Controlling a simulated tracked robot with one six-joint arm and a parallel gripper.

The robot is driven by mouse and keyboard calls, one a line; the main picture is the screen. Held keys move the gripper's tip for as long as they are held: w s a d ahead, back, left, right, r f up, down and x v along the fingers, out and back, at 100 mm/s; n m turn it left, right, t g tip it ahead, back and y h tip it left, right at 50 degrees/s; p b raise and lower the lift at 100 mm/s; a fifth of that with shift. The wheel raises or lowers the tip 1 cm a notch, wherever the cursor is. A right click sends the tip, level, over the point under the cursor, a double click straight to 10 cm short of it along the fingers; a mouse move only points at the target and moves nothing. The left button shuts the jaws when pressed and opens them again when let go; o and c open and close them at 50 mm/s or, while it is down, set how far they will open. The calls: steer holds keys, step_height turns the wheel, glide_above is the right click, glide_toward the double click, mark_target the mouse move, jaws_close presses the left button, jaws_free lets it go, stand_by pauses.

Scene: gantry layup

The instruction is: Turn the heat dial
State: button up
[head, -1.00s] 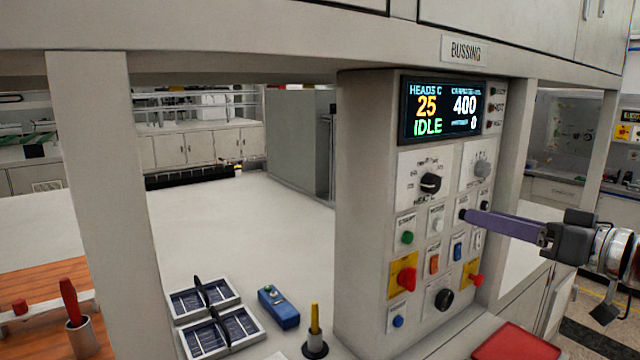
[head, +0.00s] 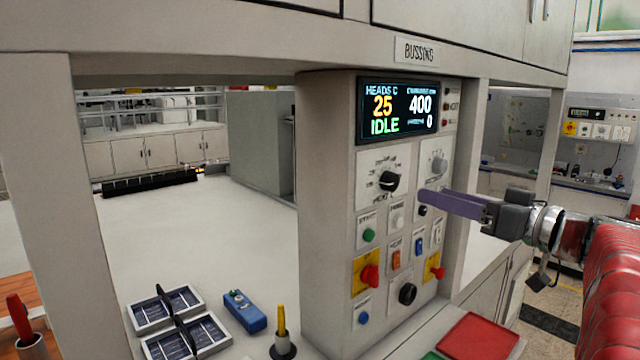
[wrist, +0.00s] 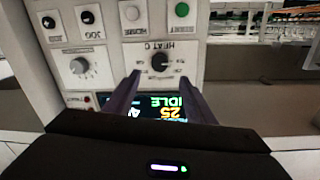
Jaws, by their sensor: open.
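The heat dial (head: 389,181) is a round black knob with a pale pointer on a white plate, at the upper left of the control panel below the display (head: 398,110). In the wrist view, which is upside down, the heat dial (wrist: 160,62) sits under the label "HEAT C". My gripper (head: 422,196) reaches in from the right with long purple fingers, right of the dial in the head view. In the wrist view my gripper (wrist: 159,80) has its fingers apart, one to each side of the dial in the picture, with nothing between them. Contact with the panel cannot be told.
A grey dial (head: 438,165) sits right of the heat dial. Below are a green button (head: 369,235), red knobs on yellow plates (head: 369,276) and a black knob (head: 407,293). The display reads 25, 400, IDLE. A red tray (head: 480,336) lies at front right.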

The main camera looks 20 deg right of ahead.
mark_target(394, 183)
steer(key=x, duration=1)
steer(key=shift+w, duration=0.1)
steer(key=shift+c, duration=0.4)
steer(key=c, duration=1)
steer(key=shift+o, duration=0.2)
